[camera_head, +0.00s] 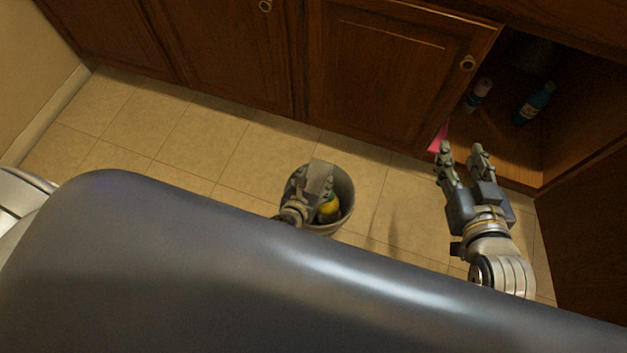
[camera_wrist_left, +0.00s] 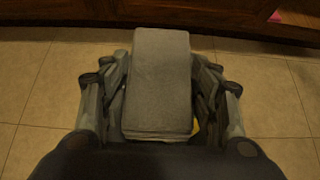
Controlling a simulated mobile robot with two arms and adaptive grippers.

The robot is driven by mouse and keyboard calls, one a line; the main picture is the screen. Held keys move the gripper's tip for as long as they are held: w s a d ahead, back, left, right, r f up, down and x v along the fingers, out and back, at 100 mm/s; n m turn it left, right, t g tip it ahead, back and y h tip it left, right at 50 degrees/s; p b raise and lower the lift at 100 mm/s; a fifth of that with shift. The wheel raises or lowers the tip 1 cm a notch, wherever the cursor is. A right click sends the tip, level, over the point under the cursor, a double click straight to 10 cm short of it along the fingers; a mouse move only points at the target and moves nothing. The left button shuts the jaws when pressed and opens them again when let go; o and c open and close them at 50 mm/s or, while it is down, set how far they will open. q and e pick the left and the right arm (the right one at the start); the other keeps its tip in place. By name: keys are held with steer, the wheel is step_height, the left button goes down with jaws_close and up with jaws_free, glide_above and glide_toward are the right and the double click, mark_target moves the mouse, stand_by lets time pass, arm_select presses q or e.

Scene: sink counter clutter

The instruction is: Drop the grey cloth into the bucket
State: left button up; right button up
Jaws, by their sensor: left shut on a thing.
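The grey cloth (camera_wrist_left: 159,80) is a folded block between the fingers of my left gripper (camera_wrist_left: 160,95) in the left wrist view. In the head view the cloth (camera_head: 318,177) shows over the bucket (camera_head: 346,192), and my left gripper (camera_head: 300,190) is shut on it there. The bucket is round and grey and stands on the floor. A yellow thing (camera_head: 329,208) lies inside it. The wrist view hides most of the bucket behind the cloth and gripper. My right gripper (camera_head: 461,152) is open and empty, in front of the open cabinet.
Wooden cabinets (camera_head: 225,55) line the back. The open cabinet at right holds a blue bottle (camera_head: 535,103), a white-topped container (camera_head: 479,94) and a pink thing (camera_head: 438,137). Tiled floor (camera_head: 250,160) left of the bucket is clear.

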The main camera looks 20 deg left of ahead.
stand_by(0.3)
arm_select(q)
steer(key=o, duration=1.2)
steer(key=shift+c, duration=0.2)
steer(key=v, duration=1.2)
